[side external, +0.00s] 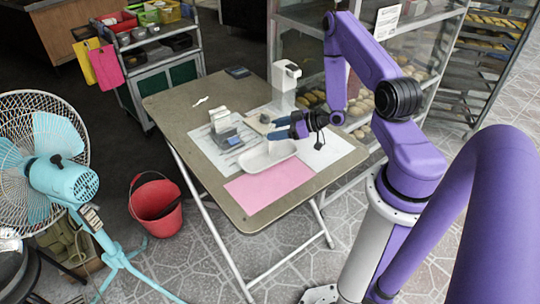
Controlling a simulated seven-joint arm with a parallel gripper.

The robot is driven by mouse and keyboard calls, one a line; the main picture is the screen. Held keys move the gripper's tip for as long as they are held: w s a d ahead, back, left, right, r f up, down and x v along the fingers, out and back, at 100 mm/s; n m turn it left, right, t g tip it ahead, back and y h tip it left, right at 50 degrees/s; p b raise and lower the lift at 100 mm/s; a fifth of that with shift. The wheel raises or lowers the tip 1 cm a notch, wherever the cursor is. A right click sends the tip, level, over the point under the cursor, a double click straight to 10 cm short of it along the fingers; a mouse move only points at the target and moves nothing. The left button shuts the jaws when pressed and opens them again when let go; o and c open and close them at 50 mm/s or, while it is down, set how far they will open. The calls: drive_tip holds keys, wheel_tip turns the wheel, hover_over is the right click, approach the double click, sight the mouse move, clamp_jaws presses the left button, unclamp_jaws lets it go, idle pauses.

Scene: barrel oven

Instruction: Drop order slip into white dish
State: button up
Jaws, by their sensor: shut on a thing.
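The white dish (267,155) is a shallow oblong tray lying on the folding table, at the back edge of a pink sheet. My gripper (270,129) has blue fingers pointing left, and it is above and just behind the dish in this view. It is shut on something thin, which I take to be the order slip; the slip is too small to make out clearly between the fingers. The dish looks empty.
The table (165,105) also bears a grey scale-like device (226,134), a white dispenser (285,82), a pink sheet (268,187) and white sheets. A bread rack stands behind. A fan (55,160) and red bucket (156,205) stand left.

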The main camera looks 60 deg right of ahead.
drive_tip(key=o, duration=1.1)
drive_tip(key=shift+c, duration=0.2)
drive_tip(key=v, duration=1.7)
drive_tip(key=shift+s, duration=0.2)
drive_tip(key=shift+d+r, duration=0.1)
drive_tip(key=shift+r, duration=0.05)
